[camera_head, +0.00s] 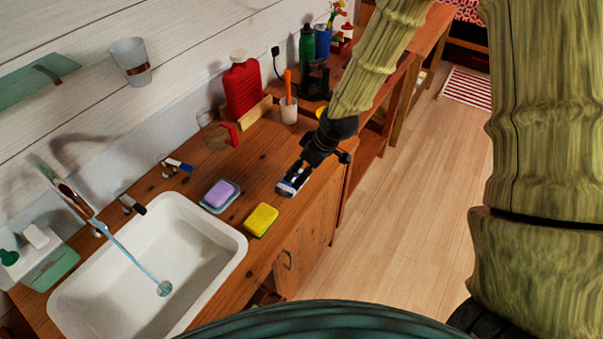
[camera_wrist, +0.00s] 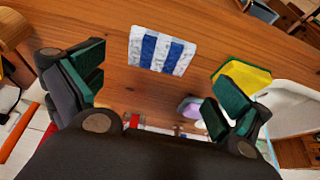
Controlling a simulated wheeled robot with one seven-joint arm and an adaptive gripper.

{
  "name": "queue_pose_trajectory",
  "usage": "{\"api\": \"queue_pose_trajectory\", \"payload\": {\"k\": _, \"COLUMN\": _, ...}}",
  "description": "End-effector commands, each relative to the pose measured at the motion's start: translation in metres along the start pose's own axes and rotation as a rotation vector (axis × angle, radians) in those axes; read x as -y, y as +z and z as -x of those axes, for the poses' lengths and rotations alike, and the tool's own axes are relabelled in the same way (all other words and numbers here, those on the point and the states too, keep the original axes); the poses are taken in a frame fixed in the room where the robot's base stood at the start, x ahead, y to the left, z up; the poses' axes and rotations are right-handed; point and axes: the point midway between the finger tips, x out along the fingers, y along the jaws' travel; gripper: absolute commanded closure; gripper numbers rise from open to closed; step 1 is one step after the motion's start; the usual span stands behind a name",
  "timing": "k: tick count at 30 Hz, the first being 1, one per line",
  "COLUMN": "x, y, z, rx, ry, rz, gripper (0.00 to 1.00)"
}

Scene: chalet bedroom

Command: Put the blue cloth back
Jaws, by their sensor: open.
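The blue cloth, with blue and white stripes, lies on the wooden counter (camera_head: 184,228) near its front edge, right of the yellow sponge. It shows in the head view (camera_head: 289,188), partly hidden by my gripper (camera_head: 304,172). In the wrist view the cloth (camera_wrist: 162,51) lies flat on the wood, ahead of and between my fingers. My gripper (camera_wrist: 160,88) is open and empty, with its fingers apart and just over the counter, and not closed on the cloth.
A yellow sponge (camera_head: 261,220) and a purple soap on a dish (camera_head: 219,196) lie between the cloth and the white sink (camera_head: 185,270), where water runs. A cup with an orange handle (camera_head: 288,110) and a red canister (camera_head: 241,88) stand behind. The floor at right is clear.

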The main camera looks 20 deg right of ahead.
Motion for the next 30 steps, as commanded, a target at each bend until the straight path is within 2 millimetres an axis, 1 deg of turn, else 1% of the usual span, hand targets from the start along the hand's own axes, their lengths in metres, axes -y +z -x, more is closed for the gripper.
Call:
{"api": "queue_pose_trajectory", "payload": {"k": 9, "x": 0.0, "y": -0.001, "z": 0.03, "rx": -0.003, "ry": 0.001, "rz": -0.001, "gripper": 0.0}}
{"api": "queue_pose_trajectory", "payload": {"k": 15, "x": 0.0, "y": 0.0, "z": 0.04, "rx": -0.001, "ry": 0.0, "rz": -0.001, "gripper": 0.0}}
{"api": "queue_pose_trajectory", "payload": {"k": 30, "x": 0.0, "y": 0.0, "z": 0.043, "rx": 0.0, "ry": 0.0, "rz": -0.001, "gripper": 0.0}}
